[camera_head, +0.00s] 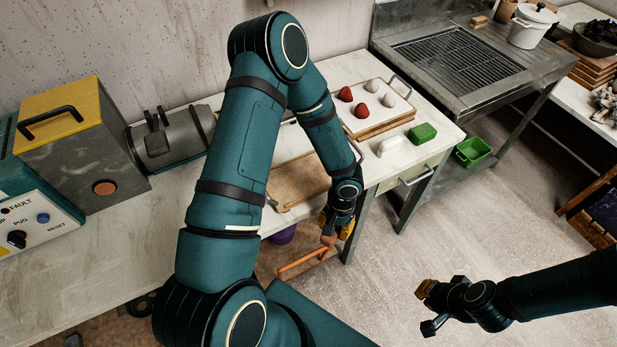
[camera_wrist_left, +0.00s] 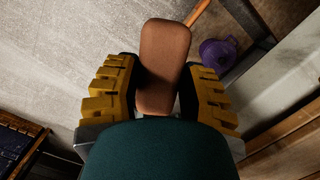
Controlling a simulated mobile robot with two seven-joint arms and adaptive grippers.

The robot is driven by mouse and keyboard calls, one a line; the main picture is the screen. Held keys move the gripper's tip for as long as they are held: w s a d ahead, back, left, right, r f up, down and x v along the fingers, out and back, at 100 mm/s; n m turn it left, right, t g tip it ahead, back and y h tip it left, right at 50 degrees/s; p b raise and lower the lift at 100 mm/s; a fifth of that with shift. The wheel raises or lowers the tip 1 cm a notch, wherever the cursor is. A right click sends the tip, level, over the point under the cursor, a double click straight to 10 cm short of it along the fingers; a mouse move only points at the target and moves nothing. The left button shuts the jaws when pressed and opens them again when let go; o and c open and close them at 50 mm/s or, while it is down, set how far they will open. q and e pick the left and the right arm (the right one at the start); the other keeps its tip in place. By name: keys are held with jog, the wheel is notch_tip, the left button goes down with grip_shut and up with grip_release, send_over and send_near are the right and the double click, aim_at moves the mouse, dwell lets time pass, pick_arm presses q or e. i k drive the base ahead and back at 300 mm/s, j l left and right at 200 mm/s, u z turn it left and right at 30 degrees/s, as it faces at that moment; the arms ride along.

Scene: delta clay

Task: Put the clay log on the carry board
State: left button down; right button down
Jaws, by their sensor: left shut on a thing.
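My left gripper (camera_head: 338,222) is shut on the clay log (camera_wrist_left: 163,65), a smooth reddish-brown piece with rounded ends. In the left wrist view the log stands between the two yellow-padded fingers. In the head view only a small part of the log (camera_head: 328,239) shows below the fingers, off the front edge of the table and above the floor. A flat brown board (camera_head: 300,180) with a thin metal handle lies on the table and looks like the carry board; my left arm hides part of it. My right gripper (camera_head: 425,308) is open and empty over the floor at the right.
A tray (camera_head: 374,128) with red and white lumps stands behind the board, near a white block (camera_head: 390,146) and a green block (camera_head: 422,133). An orange bar (camera_head: 302,264) is low below the gripper. A purple pot (camera_wrist_left: 217,54) is beneath the table. A grey machine (camera_head: 172,138) stands left.

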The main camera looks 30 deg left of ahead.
aim_at(310, 174)
jog(key=k, duration=0.7)
jog(key=k+u, duration=0.3)
jog(key=k+j+u, duration=0.1)
jog(key=u, duration=0.2)
jog(key=k+u, duration=0.1)
jog(key=u, duration=1.3)
jog(key=l+u, duration=0.2)
jog(key=u, duration=0.2)
jog(key=l+u, duration=0.15)
jog(key=u, duration=0.25)
jog(key=k+l, duration=0.1)
jog(key=l, duration=0.35)
jog(key=k+l, duration=0.1)
jog(key=l, duration=0.4)
jog(key=k+l, duration=0.1)
jog(key=l, duration=0.85)
jog(key=k+l, duration=0.15)
jog(key=l, duration=0.3)
jog(key=k+l, duration=0.1)
jog(key=l, duration=0.35)
jog(key=k+l, duration=0.1)
jog(key=l, duration=0.4)
